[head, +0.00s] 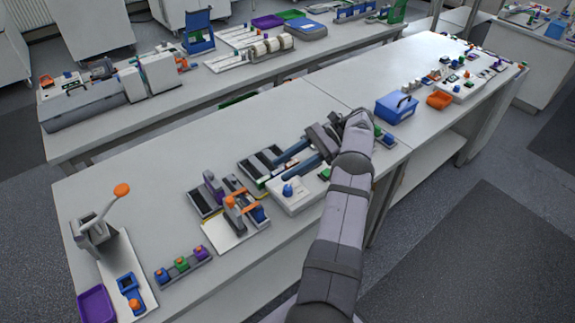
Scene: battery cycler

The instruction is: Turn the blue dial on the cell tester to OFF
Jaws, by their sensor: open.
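The cell tester is a white box (292,203) near the front edge of the bench, in the middle of the head view. Its blue dial (288,190) stands up on its top, toward the left. Any marks around the dial are too small to read, so I cannot tell its setting. My gripper (281,168) is open, its two blue-grey fingers apart and pointing left. The fingertips appear just behind and above the dial, with no visible contact.
A fixture with orange levers (240,200) stands close left of the tester. A button strip (183,265), purple tray (97,304) and orange-handled press (95,230) lie farther left. A blue box (397,107) and orange tray (440,100) stand right.

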